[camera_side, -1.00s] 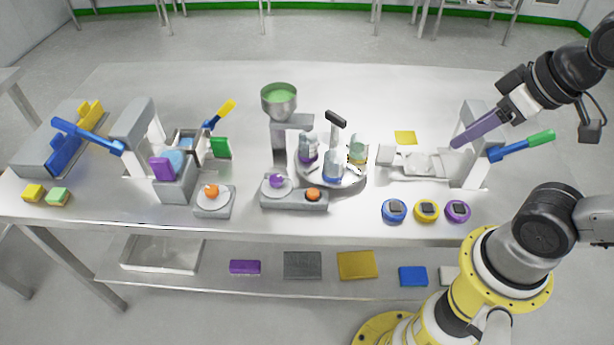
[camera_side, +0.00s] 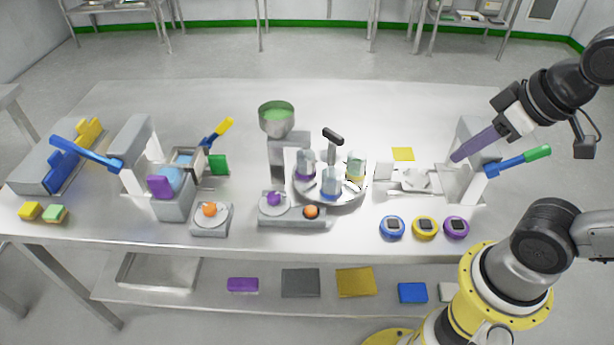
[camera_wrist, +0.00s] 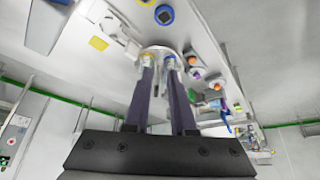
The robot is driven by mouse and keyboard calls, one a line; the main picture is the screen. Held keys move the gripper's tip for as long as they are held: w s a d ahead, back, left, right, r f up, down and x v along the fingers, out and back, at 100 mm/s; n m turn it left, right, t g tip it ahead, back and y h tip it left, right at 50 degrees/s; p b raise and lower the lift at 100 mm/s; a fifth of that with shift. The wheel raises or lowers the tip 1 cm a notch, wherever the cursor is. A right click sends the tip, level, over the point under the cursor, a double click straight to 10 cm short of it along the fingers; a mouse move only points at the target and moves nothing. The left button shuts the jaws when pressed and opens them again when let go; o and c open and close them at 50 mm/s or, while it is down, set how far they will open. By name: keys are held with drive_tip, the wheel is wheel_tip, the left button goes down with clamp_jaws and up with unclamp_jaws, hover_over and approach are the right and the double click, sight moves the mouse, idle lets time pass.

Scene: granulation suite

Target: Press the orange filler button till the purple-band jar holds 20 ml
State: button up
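The orange filler button (camera_side: 311,211) is on the right of the low grey base (camera_side: 291,221) of the filler, beside a purple knob (camera_side: 274,198). The filler's funnel (camera_side: 277,118) holds green material. The purple-band jar (camera_side: 306,166) stands upright on the left of a round turntable (camera_side: 318,204), close to the filler's arm. Its fill level is too small to read. My gripper (camera_side: 458,157) is above the right part of the table, well apart from the button. In the wrist view, my gripper (camera_wrist: 158,63) has two purple fingers with an empty gap between them.
A blue-band jar (camera_side: 331,185) and a yellow-band jar (camera_side: 355,167) share the turntable, with a black handle (camera_side: 333,140) above. Another orange button (camera_side: 210,209) sits on a separate grey box. Three round timers (camera_side: 425,228) line the front right. A green-tipped lever (camera_side: 520,160) is near my gripper.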

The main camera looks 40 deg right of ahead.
clamp_jaws()
idle(1.4)
